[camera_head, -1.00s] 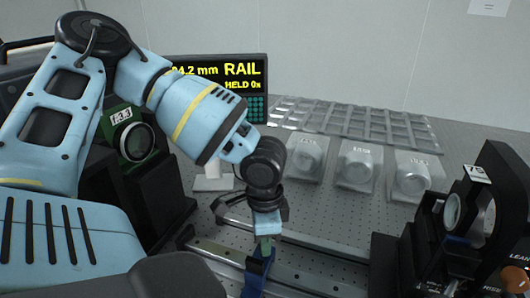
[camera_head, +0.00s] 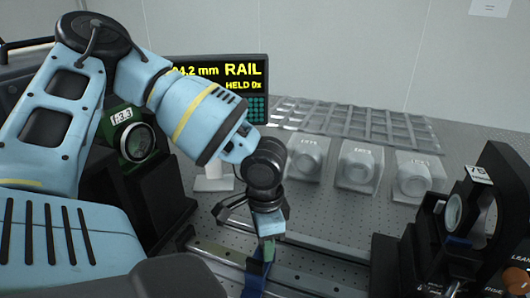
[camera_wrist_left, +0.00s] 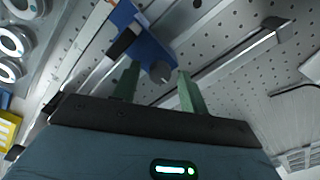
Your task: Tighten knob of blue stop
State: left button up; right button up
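The blue stop (camera_head: 254,284) sits on the rail (camera_head: 221,252) at the bottom of the head view, partly cut off and partly behind my gripper. In the left wrist view the blue stop (camera_wrist_left: 147,42) shows with its grey round knob (camera_wrist_left: 160,72). My left gripper (camera_head: 267,250) is right at the stop. In the wrist view its two green fingers (camera_wrist_left: 157,77) are apart, one on each side of the knob, with visible gaps. Contact with the knob is not visible. My right gripper is not in view.
A display (camera_head: 236,80) reading RAIL and HELD 0x stands behind. Several grey mounts (camera_head: 357,165) stand at the back. A black lens holder (camera_head: 497,192) is at right, and a dark block with a lens (camera_head: 138,142) is at left. A second rail (camera_head: 330,247) runs alongside.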

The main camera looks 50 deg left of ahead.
pick_arm(q)
jog(key=shift+r+p, duration=0.6)
jog(key=shift+r, duration=3.35)
